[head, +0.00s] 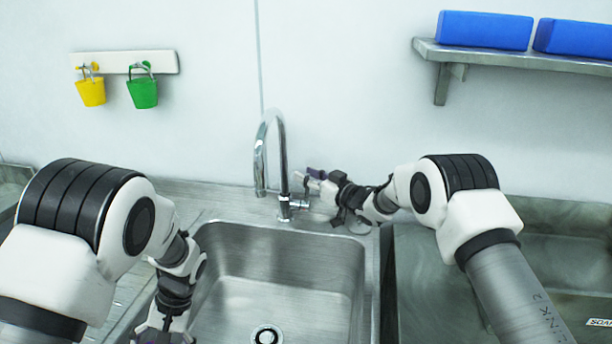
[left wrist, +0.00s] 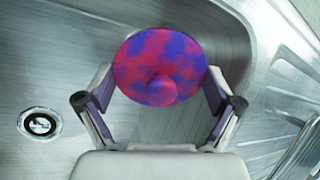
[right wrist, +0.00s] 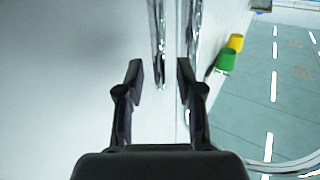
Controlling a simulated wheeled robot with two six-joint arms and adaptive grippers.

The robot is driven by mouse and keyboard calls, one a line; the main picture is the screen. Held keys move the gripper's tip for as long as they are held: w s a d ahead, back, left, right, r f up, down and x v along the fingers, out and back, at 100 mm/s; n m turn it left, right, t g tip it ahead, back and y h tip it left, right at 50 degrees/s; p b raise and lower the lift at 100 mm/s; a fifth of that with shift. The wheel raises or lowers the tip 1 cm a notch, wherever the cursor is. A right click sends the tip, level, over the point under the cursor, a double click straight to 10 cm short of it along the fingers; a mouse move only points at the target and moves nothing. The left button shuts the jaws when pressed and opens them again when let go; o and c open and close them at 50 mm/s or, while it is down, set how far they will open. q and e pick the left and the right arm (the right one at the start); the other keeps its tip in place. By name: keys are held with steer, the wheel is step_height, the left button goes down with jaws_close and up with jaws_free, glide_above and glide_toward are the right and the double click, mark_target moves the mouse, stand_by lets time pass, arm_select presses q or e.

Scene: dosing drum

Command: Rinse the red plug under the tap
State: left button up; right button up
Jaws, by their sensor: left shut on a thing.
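The red plug (left wrist: 160,58) is a round disc with a small central knob, its face mottled red and blue-purple. My left gripper (left wrist: 160,92) is shut on it, with a finger on each side, above the sink basin. In the head view the left gripper (head: 166,322) is low at the basin's left side, and the plug cannot be made out there. The chrome tap (head: 262,160) has a tall curved spout; no water shows beneath it. My right gripper (head: 318,184) is beside the tap's base. In the right wrist view its fingers (right wrist: 160,85) are apart with nothing held.
The steel sink basin (head: 290,250) has a round drain (head: 266,335). Yellow (head: 91,92) and green (head: 143,92) buckets hang from a wall rail at left. A shelf (head: 520,57) with blue boxes (head: 485,30) is at upper right. The basin's middle is clear.

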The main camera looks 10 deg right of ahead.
steer(key=shift+f, duration=0.1)
jaws_close()
arm_select(q)
step_height(320, 180, down, 2)
steer(key=shift+f+b, duration=0.2)
steer(key=shift+b, duration=0.95)
arm_select(e)
steer(key=shift+s+a+f+n, duration=0.2)
steer(key=shift+s+f+n, duration=0.1)
steer(key=shift+f, duration=0.1)
arm_select(q)
steer(key=shift+f+b, duration=0.3)
arm_select(e)
steer(key=shift+s+r+t+y, duration=0.1)
steer(key=shift+s+t+y, duration=0.1)
steer(key=shift+t+y, duration=0.1)
arm_select(q)
steer(key=shift+r, duration=0.15)
arm_select(e)
steer(key=shift+a+r+n, duration=0.1)
steer(key=shift+r+n, duration=0.15)
steer(key=shift+n, duration=0.05)
jaws_free()
steer(key=shift+s, duration=0.1)
steer(key=r+v, duration=0.1)
steer(key=v, duration=1.1)
steer(key=shift+f, duration=0.5)
